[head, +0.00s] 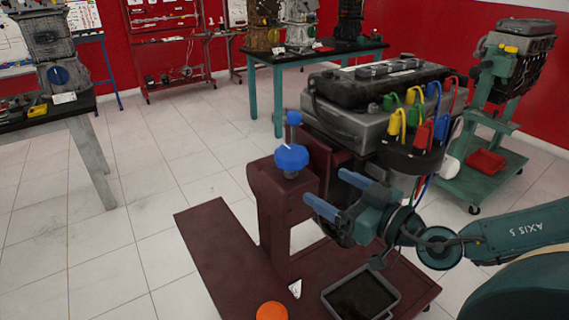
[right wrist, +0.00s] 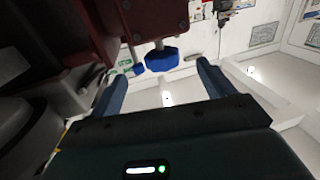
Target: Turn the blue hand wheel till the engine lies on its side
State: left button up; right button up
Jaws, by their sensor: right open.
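The blue hand wheel (head: 291,157) sits on top of the post of a dark red engine stand (head: 277,215). The engine (head: 350,122), grey and black with coloured plugs and cables, is held on the stand, its black cover facing up. My right gripper (head: 338,193) is open and empty, right of the wheel and apart from it, its blue fingers pointing left toward the post. In the right wrist view the wheel (right wrist: 162,58) shows beyond and between the open fingertips (right wrist: 163,78). My left gripper is not in view.
A smaller blue knob (head: 294,117) stands behind the wheel. A dark tray (head: 361,294) and an orange round object (head: 271,311) are on the stand's base. A green trolley (head: 485,165) with another engine stands at right. Tiled floor (head: 130,240) is clear at left.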

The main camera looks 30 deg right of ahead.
aim_at(304, 166)
jog(key=p+x, duration=0.1)
jog(key=x, duration=0.2)
jog(key=r+p+x, duration=0.1)
jog(key=p+x, duration=0.1)
jog(key=x, duration=0.1)
jog(key=shift+w+r, duration=0.15)
jog(key=shift+w, duration=0.25)
jog(key=p+x, duration=0.2)
jog(key=x, duration=0.3)
jog(key=shift+a, duration=0.1)
jog(key=shift+w+a+p, duration=0.1)
jog(key=shift+w+p, duration=0.25)
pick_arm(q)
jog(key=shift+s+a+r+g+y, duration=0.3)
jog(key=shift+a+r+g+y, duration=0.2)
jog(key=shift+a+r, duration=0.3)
pick_arm(e)
jog(key=shift+w+a+f, duration=0.1)
jog(key=shift+w+f, duration=0.1)
jog(key=shift+f, duration=0.1)
jog(key=shift+c, duration=0.4)
jog(key=c, duration=0.9)
